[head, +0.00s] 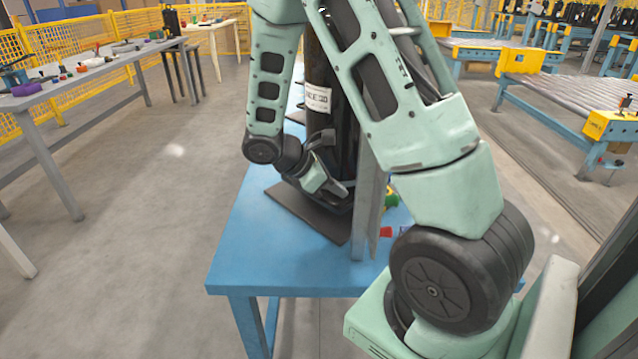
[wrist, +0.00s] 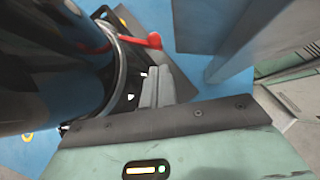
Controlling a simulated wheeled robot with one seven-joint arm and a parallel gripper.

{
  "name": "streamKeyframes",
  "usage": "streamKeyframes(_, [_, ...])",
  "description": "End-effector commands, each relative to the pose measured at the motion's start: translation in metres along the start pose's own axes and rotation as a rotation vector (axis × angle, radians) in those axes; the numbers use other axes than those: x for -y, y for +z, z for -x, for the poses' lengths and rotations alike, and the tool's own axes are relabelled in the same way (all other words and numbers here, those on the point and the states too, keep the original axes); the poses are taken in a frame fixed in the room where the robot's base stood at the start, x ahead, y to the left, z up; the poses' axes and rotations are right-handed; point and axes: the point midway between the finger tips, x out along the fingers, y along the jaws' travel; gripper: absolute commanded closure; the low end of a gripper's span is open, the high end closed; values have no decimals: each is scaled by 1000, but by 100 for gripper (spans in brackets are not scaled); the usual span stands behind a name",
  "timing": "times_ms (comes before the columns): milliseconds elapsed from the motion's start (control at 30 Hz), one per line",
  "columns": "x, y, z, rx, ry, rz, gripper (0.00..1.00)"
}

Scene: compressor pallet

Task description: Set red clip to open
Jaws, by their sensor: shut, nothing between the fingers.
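A black upright cylinder with a white label (head: 318,99) stands on the blue table (head: 265,240). In the wrist view the dark cylinder (wrist: 50,60) fills the left side, with a ring around its base. A red lever-like part with a rounded end (wrist: 153,40) sticks out beside the ring; it looks like the red clip, but its setting cannot be told. My gripper (wrist: 155,75) is shut and empty, its fingertips just below the red part in the picture, seemingly apart from it. In the head view my gripper (head: 338,188) is beside the cylinder's lower part.
A grey upright post (head: 366,200) stands close right of my gripper and also shows in the wrist view (wrist: 200,25). A small red piece (head: 386,232) and a green part (head: 392,200) are right of the post. A dark plate (head: 310,215) lies under the cylinder.

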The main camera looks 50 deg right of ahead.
Motion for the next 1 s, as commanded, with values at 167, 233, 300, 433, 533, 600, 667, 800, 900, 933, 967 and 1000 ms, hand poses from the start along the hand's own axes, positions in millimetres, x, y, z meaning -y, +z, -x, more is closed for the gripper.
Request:
streamKeyframes(167, [0, 13, -14, 0, -1, -1, 100])
streamKeyframes(233, [0, 16, -16, -1, -1, -1, 100])
streamKeyframes(300, [0, 17, -18, 0, -1, 0, 100])
streamKeyframes(433, [0, 17, -18, 0, 0, 0, 100])
streamKeyframes(533, [0, 17, -18, 0, 0, 0, 100])
streamKeyframes(600, [1, 17, -18, 0, 0, 0, 100])
streamKeyframes(667, [2, 19, -18, 1, 0, 1, 100])
streamKeyframes(800, [9, 24, -22, 1, 0, 1, 100])
streamKeyframes(900, [9, 22, -23, 0, 0, 0, 100])
streamKeyframes(933, [9, 22, -23, 0, 0, 0, 100])
streamKeyframes(967, [9, 22, -23, 0, 0, 0, 100])
streamKeyframes(1000, [9, 22, -23, 0, 0, 0, 100])
